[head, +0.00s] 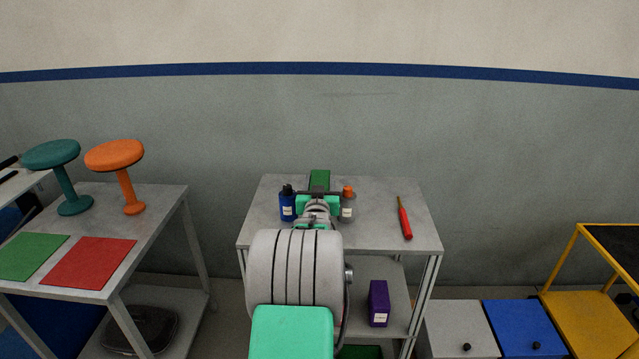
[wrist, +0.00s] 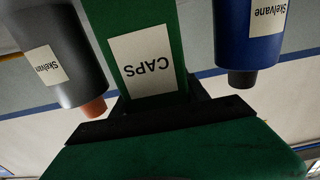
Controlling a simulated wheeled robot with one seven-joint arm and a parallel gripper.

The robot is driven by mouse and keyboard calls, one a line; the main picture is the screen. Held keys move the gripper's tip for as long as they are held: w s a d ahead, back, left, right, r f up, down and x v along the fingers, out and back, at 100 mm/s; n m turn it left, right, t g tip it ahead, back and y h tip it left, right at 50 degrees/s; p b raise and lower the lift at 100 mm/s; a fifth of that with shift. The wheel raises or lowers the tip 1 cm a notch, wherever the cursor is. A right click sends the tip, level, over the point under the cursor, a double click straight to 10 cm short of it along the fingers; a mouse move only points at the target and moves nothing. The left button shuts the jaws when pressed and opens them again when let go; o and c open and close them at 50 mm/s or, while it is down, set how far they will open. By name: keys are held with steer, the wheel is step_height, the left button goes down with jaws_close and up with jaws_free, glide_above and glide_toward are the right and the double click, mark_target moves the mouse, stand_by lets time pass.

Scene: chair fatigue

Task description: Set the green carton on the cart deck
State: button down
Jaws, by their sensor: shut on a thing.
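The green carton (head: 320,179) stands at the back of the grey table (head: 385,235) in the head view, partly hidden behind my gripper (head: 318,193). In the wrist view the carton (wrist: 150,60) fills the top middle, with a white label reading CAPS, upside down. My gripper (wrist: 155,105) is shut on the carton; the fingertips are hard to make out. I cannot tell whether the carton touches the tabletop. A yellow-framed cart (head: 577,310) stands at the right edge, with a dark upper surface and a yellow lower one, partly cut off.
A blue bottle (head: 287,205) and a grey orange-capped bottle (head: 348,207) stand close on either side of my gripper. A red-handled screwdriver (head: 404,219) lies at the table's right. A purple carton (head: 378,303) stands on the lower shelf.

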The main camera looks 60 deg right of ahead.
steer(key=c, duration=0.6)
jaws_free()
steer(key=shift+f, duration=0.1)
